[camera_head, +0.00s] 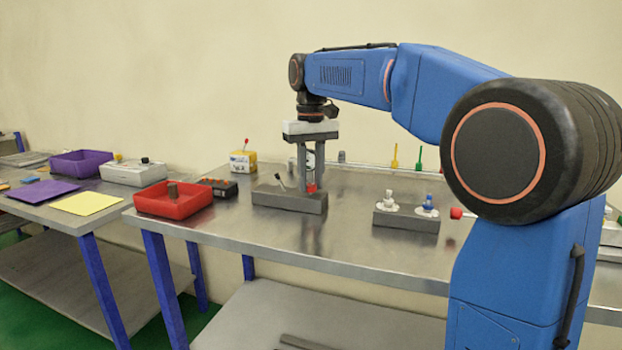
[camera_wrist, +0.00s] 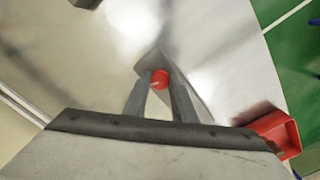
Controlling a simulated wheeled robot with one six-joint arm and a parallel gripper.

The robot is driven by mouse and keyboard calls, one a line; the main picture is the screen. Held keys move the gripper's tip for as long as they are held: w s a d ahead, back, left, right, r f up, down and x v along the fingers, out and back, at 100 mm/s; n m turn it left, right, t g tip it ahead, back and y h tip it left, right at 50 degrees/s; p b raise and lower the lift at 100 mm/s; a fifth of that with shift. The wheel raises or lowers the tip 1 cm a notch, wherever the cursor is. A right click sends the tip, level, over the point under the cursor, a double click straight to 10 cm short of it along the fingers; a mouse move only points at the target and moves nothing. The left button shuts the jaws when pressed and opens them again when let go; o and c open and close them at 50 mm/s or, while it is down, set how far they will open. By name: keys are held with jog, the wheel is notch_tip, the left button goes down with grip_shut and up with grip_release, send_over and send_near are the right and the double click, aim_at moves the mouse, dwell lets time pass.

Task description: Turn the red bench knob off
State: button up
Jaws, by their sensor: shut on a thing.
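The red knob (camera_head: 311,188) sits on top of a low dark grey box (camera_head: 278,200) on the metal bench, at the box's right end. My gripper (camera_head: 311,184) points straight down over it, its two grey fingers on either side of the knob. In the wrist view the round red knob (camera_wrist: 159,79) shows between the fingertips, with a small pale mark on it. My gripper (camera_wrist: 159,84) is shut on it. A small switch lever (camera_head: 280,182) stands at the left part of the same box.
A red tray (camera_head: 173,205) with a brown piece lies to the left, with a dark block (camera_head: 218,187) behind it. A grey box with white and blue valves (camera_head: 406,220) stands to the right, beside a red piece (camera_head: 456,213). The bench front is clear.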

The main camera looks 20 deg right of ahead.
jog(key=m, duration=0.4)
jog(key=shift+m, duration=0.4)
dwell(0.4)
jog(key=o, duration=1.1)
jog(key=shift+c, duration=0.2)
